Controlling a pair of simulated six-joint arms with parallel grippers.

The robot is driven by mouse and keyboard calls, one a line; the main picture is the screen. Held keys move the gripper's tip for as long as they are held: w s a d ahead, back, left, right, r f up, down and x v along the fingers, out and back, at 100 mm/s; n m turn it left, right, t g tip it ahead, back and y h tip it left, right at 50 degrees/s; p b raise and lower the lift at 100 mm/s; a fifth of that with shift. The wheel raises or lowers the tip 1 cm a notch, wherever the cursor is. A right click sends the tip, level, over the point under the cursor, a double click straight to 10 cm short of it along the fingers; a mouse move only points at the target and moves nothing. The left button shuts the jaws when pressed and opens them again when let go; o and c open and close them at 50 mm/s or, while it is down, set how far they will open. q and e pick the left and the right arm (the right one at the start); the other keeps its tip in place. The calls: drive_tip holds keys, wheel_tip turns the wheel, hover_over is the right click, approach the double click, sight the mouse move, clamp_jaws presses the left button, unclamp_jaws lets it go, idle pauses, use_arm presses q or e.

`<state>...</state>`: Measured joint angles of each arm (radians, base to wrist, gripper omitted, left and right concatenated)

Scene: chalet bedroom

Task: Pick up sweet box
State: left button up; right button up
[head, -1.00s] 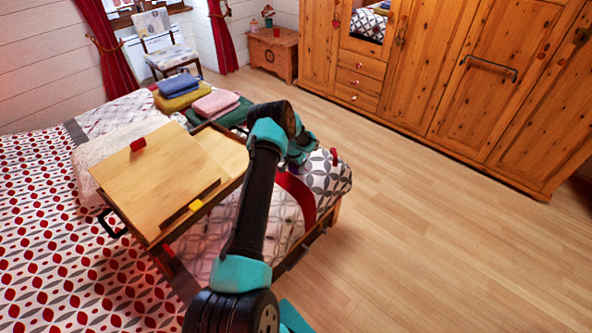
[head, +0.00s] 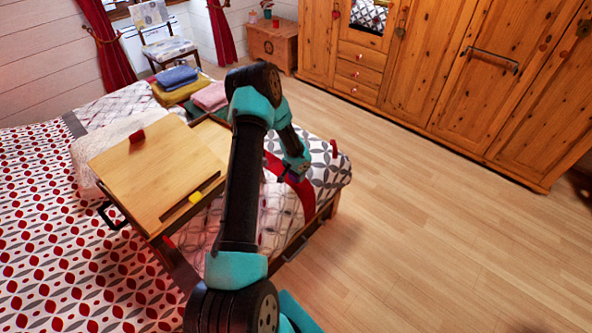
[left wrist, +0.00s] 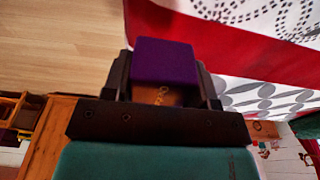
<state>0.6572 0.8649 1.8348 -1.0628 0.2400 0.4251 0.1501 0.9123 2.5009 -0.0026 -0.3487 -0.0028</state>
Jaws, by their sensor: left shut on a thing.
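The sweet box (left wrist: 165,60) appears to be the small purple box in the left wrist view, with an orange-brown lower face carrying faint gold marks. My left gripper (left wrist: 165,82) is shut on it, one dark finger on each side. In the head view my left gripper (head: 289,176) is over the foot of the bed, near the red band of the cover. The box cannot be made out there; its clearance from the cover is unclear. My right gripper is not in view.
A wooden bed tray (head: 150,185) stands on the bed (head: 40,215), with a small red object (head: 137,137) and a yellow one (head: 195,197) on it. Folded towels (head: 177,76) lie behind. A small red item (head: 334,148) is at the bed's end. The floor to the right is clear.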

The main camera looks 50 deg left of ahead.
use_arm(q)
drive_tip(key=shift+s+d+r, duration=0.2)
drive_tip(key=shift+s+d, duration=1.15)
drive_tip(key=shift+d, duration=0.25)
